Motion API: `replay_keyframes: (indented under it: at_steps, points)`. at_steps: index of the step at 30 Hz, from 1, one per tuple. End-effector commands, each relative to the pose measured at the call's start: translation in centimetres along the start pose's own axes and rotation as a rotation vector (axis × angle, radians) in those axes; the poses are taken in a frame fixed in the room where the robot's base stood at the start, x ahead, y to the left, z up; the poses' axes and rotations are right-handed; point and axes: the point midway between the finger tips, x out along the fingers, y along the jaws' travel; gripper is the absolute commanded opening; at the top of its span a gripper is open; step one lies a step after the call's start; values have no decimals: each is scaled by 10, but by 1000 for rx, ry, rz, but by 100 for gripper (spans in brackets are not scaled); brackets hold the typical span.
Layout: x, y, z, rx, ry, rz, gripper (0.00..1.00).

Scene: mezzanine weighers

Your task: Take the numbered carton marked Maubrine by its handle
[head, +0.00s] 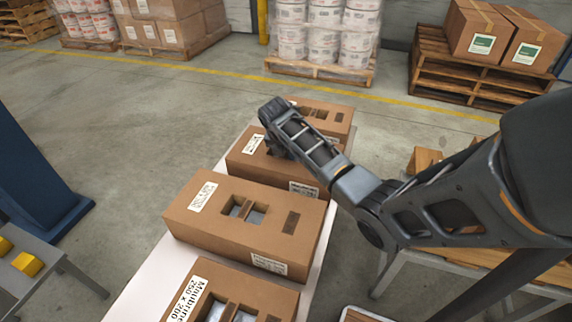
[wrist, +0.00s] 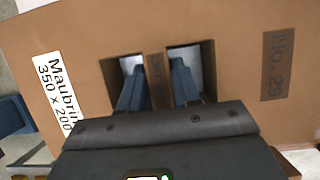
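A brown carton (head: 243,156) is third from the front in a row on a pale table; my gripper is over it. In the wrist view this carton (wrist: 232,60) has a white label (wrist: 54,90) reading "Maubrin… 350 x 200", partly cut off, and a dark number patch (wrist: 275,65), perhaps "No. 29". Its handle is a cardboard strip (wrist: 157,78) between two square cutouts. My gripper (wrist: 158,85) has one blue-grey finger in each cutout, close against the strip's sides, and looks shut on it. The fingertips are hidden in the head view.
Nearer cartons (head: 205,218) and (head: 265,291) share the pale table (head: 150,268); the front one reads "Maubrine 250 x 200". Another carton (head: 342,112) stands behind. A grey table (head: 40,288) with yellow blocks is at left. Loaded pallets stand beyond open floor.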

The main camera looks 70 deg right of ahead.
Motion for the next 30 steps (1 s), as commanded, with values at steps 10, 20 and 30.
replay_keyframes:
  at_steps: [10,20,30]
  points:
    - [0,0,0,0,0,0,0]
    - [0,0,0,0,1,0,0]
    - [0,0,0,0,1,0,0]
